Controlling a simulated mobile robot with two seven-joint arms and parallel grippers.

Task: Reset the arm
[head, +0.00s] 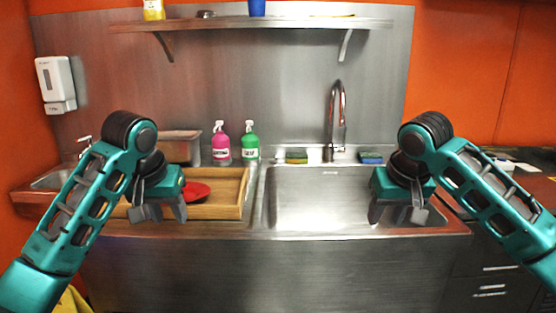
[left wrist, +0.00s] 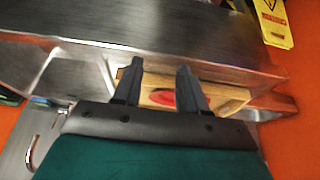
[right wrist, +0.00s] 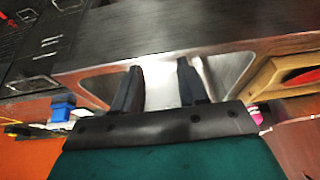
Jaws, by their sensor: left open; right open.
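My left gripper (head: 160,212) is open and empty, in front of the wooden tray on the left of the counter. Its fingers (left wrist: 159,85) also show apart in the left wrist view. My right gripper (head: 398,212) is open and empty, in front of the right part of the steel sink. Its fingers (right wrist: 158,88) show apart in the right wrist view, with the sink basin behind them. Both teal arms are bent, with the grippers hanging at similar height.
The steel sink (head: 318,200) looks empty. A shelf (head: 262,23) and soap dispenser (head: 55,82) are on the walls.

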